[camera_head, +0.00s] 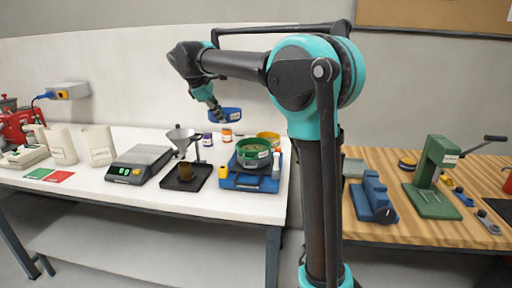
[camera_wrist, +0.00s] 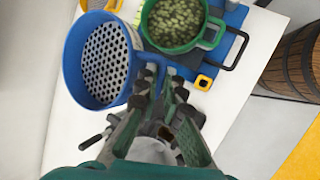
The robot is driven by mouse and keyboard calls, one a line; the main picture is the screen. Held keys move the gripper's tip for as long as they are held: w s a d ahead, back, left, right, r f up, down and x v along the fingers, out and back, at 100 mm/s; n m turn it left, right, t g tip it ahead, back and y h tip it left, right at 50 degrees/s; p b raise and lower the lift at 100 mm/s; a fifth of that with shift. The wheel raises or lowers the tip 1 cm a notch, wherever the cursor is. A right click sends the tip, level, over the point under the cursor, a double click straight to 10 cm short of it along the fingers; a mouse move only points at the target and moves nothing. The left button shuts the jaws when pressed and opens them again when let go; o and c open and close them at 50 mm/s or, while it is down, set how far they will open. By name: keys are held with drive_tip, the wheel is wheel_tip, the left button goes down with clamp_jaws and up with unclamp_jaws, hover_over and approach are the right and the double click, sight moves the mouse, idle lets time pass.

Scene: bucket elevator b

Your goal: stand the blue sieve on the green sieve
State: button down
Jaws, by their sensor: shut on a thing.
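The blue sieve (camera_head: 225,115) is held in the air by my gripper (camera_head: 220,117), above and a little left of the green sieve. The green sieve (camera_head: 253,153) stands upright on a blue shaker base (camera_head: 235,182) on the white table. In the wrist view the green sieve (camera_wrist: 172,48) holds greenish pellets and lies to the right of the blue sieve, apart from it.
A yellow sieve (camera_head: 269,137) is behind the green one. Left of the base stand a funnel on a stand (camera_head: 182,136), a scale (camera_head: 139,164) and white containers (camera_head: 98,146). Small jars (camera_head: 227,135) stand behind. A wooden table (camera_head: 400,225) with a green press (camera_head: 433,180) is at right.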

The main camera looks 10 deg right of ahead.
drive_tip(key=s+d+r+m, duration=0.2)
drive_tip(key=s+d+r, duration=0.5)
drive_tip(key=d+r, duration=0.3)
wheel_tip(320, 180, down, 19)
drive_tip(key=shift+a+h, duration=0.4)
drive_tip(key=shift+s+r, duration=0.1)
drive_tip(key=c, duration=1.7)
unclamp_jaws()
drive_tip(key=v, duration=1.2)
